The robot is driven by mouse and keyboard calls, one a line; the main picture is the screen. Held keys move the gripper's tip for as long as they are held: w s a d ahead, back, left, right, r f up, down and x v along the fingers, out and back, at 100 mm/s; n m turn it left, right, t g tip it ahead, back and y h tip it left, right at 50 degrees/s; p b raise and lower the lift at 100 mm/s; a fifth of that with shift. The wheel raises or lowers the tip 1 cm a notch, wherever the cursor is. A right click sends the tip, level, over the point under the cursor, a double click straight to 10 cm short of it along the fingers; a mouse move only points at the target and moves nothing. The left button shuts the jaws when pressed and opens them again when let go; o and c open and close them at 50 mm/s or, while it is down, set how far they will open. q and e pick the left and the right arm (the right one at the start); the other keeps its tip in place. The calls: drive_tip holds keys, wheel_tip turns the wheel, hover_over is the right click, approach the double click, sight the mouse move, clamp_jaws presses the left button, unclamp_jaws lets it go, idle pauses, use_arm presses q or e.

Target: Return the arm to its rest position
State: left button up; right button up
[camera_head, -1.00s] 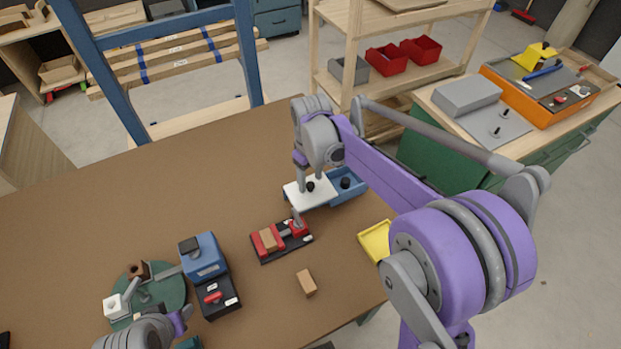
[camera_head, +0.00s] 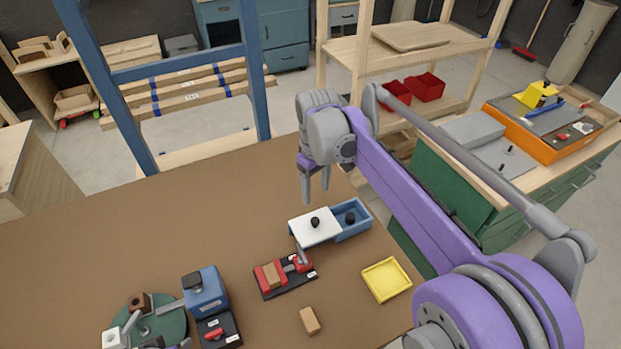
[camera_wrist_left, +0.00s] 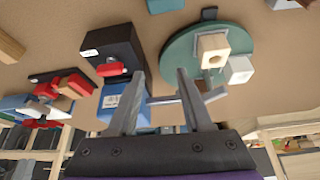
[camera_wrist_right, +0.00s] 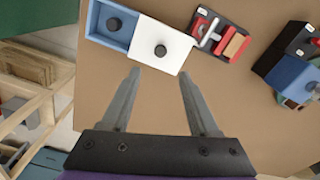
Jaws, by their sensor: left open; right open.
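My right gripper (camera_head: 314,192) is open and empty above the brown table, behind the blue box in the head view. Its two spread fingers (camera_wrist_right: 160,95) also show in the right wrist view, with only bare table between them. My left gripper (camera_wrist_left: 155,100) is open in the left wrist view, with nothing clearly held; a blue block and a grey bar show behind its fingers.
A blue box (camera_head: 352,218) has a white lid (camera_head: 315,227) with a black knob. A red clamp fixture (camera_head: 284,273), wooden block (camera_head: 310,320), yellow tray (camera_head: 386,279), blue machine (camera_head: 204,291) and green turntable (camera_head: 165,329) stand on the table (camera_head: 120,240). The table's back left is clear.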

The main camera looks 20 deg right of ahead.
drive_tip(key=s+a+f+m+t, duration=0.1)
drive_tip(key=s+f, duration=0.3)
drive_tip(key=s, duration=0.6)
drive_tip(key=s+a+f+m+t, duration=0.1)
drive_tip(key=s+f+m+t, duration=0.2)
drive_tip(key=s, duration=0.7)
drive_tip(key=shift+s+a+f+t+p, duration=0.35)
drive_tip(key=shift+f+t, duration=0.35)
drive_tip(key=shift+f, duration=0.15)
